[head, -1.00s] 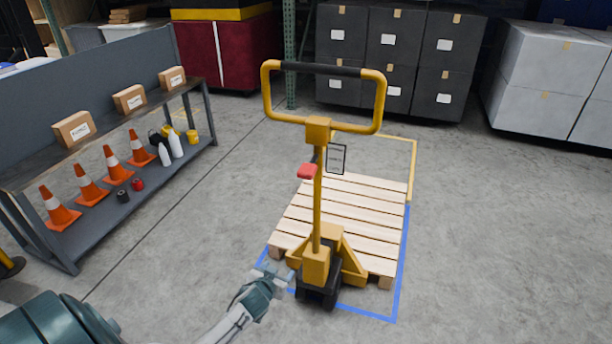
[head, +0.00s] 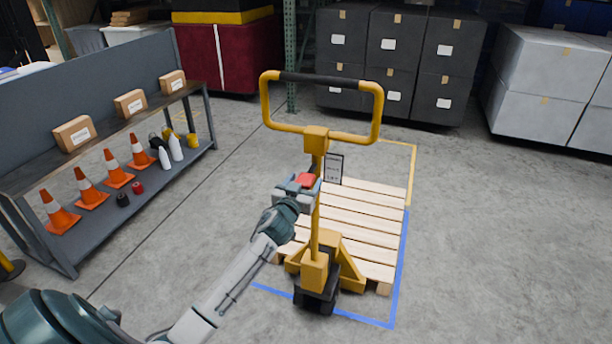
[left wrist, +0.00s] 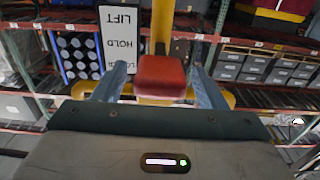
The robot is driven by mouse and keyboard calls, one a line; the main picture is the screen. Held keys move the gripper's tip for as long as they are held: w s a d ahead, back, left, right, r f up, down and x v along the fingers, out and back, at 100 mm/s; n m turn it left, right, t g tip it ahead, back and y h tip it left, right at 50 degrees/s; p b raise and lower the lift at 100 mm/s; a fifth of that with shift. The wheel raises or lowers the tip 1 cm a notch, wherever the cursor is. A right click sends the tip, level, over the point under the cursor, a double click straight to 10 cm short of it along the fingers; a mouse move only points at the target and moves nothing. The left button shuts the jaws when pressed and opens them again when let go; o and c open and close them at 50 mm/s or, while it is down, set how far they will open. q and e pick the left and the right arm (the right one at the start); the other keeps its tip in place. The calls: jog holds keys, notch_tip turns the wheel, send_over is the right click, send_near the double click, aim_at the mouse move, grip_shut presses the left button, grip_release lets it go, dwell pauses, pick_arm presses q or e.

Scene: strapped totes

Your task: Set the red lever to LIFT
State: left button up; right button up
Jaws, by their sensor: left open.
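The yellow pallet jack (head: 316,215) stands upright at the wooden pallet. Its red lever (head: 306,180) sits on the left of the shaft, below the loop handle. The lever shows large in the left wrist view (left wrist: 161,77). A sign plate (head: 333,169) stands beside the shaft; in the left wrist view the plate (left wrist: 119,38) reads LIFT and HOLD, with a third word partly hidden. My left gripper (head: 300,187) is open, its fingers (left wrist: 158,90) on either side of the red lever. Contact with the lever cannot be told. My right gripper is not in view.
The wooden pallet (head: 365,226) lies within blue and yellow floor lines. A shelf bench (head: 120,190) with cones, boxes and bottles stands at the left. Dark totes (head: 395,60) and grey totes (head: 550,80) stand behind. The floor at right is clear.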

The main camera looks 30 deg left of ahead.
pick_arm(q)
jog(key=shift+x, duration=1.05)
